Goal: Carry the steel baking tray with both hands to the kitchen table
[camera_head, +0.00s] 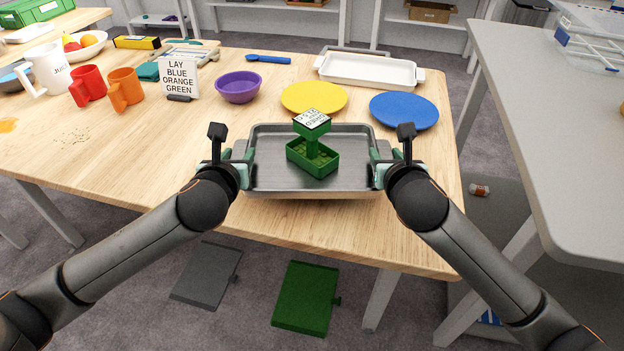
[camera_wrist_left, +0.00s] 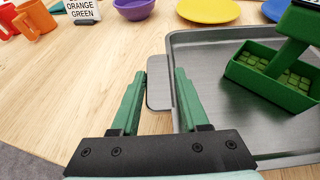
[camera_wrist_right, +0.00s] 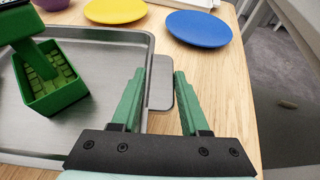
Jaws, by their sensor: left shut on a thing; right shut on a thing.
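The steel baking tray (camera_head: 270,180) is at the front edge of the wooden kitchen table (camera_head: 225,205), level, over the tabletop; I cannot tell whether it touches the wood. A green caddy (camera_head: 313,160) with a post and a printed top plate stands in it. My left gripper (camera_head: 243,160) is shut on the tray's left handle tab, which shows between the fingers in the left wrist view (camera_wrist_left: 159,82). My right gripper (camera_head: 381,160) is shut on the right handle tab, seen in the right wrist view (camera_wrist_right: 160,84).
Behind the tray are a yellow plate (camera_head: 314,98), a blue plate (camera_head: 403,111), a purple bowl (camera_head: 238,87) and a white tray (camera_head: 368,71). A sign (camera_head: 180,79) and mugs (camera_head: 125,90) stand left. Bare wood lies left of the tray. A grey table (camera_head: 560,130) is at right.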

